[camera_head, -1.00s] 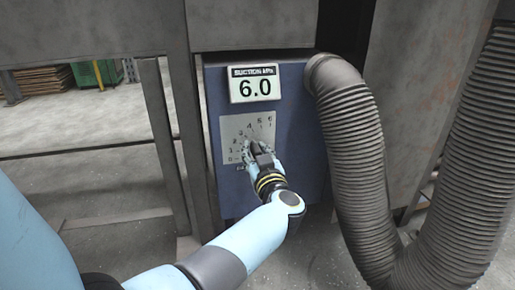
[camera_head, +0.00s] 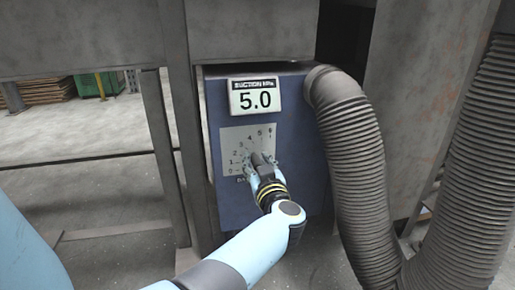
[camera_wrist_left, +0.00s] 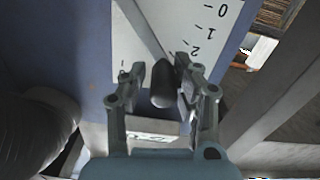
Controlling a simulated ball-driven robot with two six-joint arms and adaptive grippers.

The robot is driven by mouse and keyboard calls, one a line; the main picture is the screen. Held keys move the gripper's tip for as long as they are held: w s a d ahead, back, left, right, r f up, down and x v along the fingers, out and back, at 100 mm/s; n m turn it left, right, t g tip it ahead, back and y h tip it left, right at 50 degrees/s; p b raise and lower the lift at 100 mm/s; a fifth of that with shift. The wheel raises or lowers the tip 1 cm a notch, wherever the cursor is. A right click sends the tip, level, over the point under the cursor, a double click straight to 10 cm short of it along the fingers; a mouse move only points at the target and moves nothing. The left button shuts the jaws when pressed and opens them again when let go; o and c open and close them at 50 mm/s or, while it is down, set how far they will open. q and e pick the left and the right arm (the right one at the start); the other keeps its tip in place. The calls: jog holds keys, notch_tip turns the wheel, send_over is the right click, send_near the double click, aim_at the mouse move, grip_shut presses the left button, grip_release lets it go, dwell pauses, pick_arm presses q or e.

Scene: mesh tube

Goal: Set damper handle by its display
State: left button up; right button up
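The blue damper box (camera_head: 228,200) carries a white display (camera_head: 255,97) headed SUCTION that reads 5.0. Below it is a pale scale plate (camera_head: 232,138) numbered from 0 to 6. My left gripper (camera_head: 261,163) is at the lower part of this plate and covers much of the handle. In the left wrist view, the damper handle (camera_wrist_left: 163,84) is a grey bar with a rounded dark end. My right gripper is not in view.
A thick ribbed hose (camera_head: 355,140) leaves the box's upper right and bends down beside it. A second hose stretch (camera_head: 470,150) stands at far right. Grey metal posts (camera_head: 180,110) frame the box on the left. Open floor lies beyond.

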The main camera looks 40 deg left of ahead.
pick_arm(q)
jog(key=r, duration=0.7)
jog(key=shift+s+a+r, duration=0.25)
jog(key=shift+s+r, duration=0.05)
jog(key=shift+r, duration=0.1)
jog(key=shift+w+r, duration=0.15)
jog(key=shift+r, duration=0.6)
